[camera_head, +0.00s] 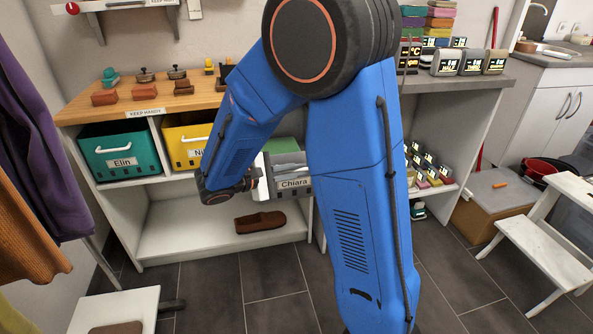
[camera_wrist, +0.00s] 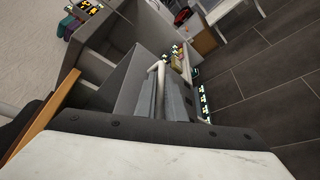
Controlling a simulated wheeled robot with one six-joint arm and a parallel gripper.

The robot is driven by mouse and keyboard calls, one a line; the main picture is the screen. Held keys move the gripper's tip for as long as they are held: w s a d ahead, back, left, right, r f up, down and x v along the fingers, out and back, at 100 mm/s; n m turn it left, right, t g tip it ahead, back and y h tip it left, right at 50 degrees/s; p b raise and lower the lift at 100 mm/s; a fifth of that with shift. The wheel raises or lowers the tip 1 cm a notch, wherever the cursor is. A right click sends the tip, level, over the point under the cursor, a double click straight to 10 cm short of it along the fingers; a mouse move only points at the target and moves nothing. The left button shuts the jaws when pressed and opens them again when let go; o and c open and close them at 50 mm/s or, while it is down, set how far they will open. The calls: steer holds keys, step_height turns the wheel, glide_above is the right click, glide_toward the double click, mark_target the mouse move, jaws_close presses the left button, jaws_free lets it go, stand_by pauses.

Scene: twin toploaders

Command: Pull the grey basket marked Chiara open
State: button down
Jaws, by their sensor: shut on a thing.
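The grey basket marked Chiara (camera_head: 293,184) is in the shelf unit's upper row, partly hidden behind my blue arm. Its front appears to stand out past the row of other baskets, and green contents show above its rim. My gripper (camera_head: 260,184) is at the left of the visible label, against the basket's front, and is shut on it, apparently at the handle. The grip itself is hidden by the arm. In the wrist view, pale and dark gripper parts fill the bottom, with grey panels and a white bar beyond.
A teal basket marked Elin (camera_head: 122,163) and a yellow basket (camera_head: 186,142) sit to the left in the same row. A brown shoe (camera_head: 260,222) lies on the lower shelf. A white step stool (camera_head: 545,245) stands at the right. Dark floor tiles in front are mostly clear.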

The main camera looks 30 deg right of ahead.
steer(key=c, duration=2.1)
jaws_free()
steer(key=v, duration=1.7)
steer(key=shift+w+a, duration=0.1)
steer(key=shift+a, duration=0.15)
steer(key=s+d+m+g+y, duration=0.3)
steer(key=s+d+y, duration=0.3)
steer(key=s+d, duration=0.4)
steer(key=s+m+t+y, duration=0.1)
steer(key=s+t+y, duration=0.1)
steer(key=s+y, duration=0.1)
steer(key=s+m+t+y, duration=0.2)
steer(key=s+y, duration=0.1)
steer(key=s, duration=0.2)
steer(key=s+m+t+y, duration=0.1)
steer(key=s+t+y, duration=0.1)
steer(key=s, duration=0.3)
steer(key=shift+s+d+y, duration=0.1)
steer(key=shift+y, duration=0.6)
